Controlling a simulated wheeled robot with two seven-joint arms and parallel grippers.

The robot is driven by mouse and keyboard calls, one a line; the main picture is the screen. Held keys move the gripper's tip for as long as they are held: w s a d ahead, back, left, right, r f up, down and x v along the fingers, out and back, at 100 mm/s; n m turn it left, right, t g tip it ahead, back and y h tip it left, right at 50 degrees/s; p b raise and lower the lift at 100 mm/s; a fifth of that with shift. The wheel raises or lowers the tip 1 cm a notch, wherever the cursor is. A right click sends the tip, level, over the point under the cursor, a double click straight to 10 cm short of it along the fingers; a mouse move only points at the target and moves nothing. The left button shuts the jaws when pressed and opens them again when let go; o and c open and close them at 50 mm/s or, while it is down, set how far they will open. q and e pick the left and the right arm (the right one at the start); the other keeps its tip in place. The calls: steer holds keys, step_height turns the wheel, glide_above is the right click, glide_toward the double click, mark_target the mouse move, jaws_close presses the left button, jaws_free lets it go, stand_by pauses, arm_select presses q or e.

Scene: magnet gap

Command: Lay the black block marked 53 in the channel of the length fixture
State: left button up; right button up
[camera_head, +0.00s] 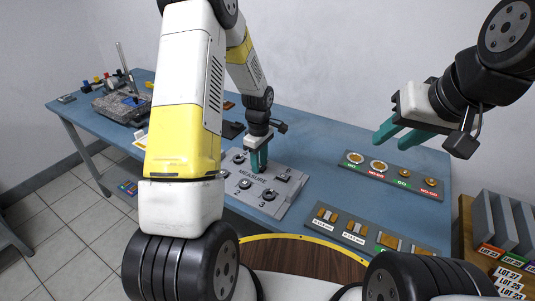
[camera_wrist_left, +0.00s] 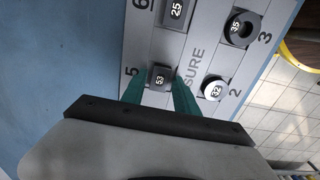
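The black block marked 53 (camera_wrist_left: 161,77) sits at spot 5 of the grey MEASURE board (camera_head: 290,189). My left gripper (camera_head: 259,161) points down at this board. In the left wrist view its teal fingers (camera_wrist_left: 160,92) are on either side of block 53, with a small gap visible on one side. The fingers hide the block in the head view. My right gripper (camera_head: 392,139) is open and empty, above the table at the right. A front grey plate (camera_head: 335,233) carries brass-coloured pieces in slots; I cannot tell which item is the length fixture.
Blocks marked 25 (camera_wrist_left: 176,9), 35 (camera_wrist_left: 240,29) and 32 (camera_wrist_left: 214,89) stand near block 53. A GO/NO-GO plate (camera_head: 393,179) with round pieces lies at the right. A grey stone block with a stand (camera_head: 120,104) is at the far left. Blue table (camera_head: 330,180) is bare between the plates.

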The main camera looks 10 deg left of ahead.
arm_select(q)
jaws_close()
steer(key=shift+r, duration=2.55)
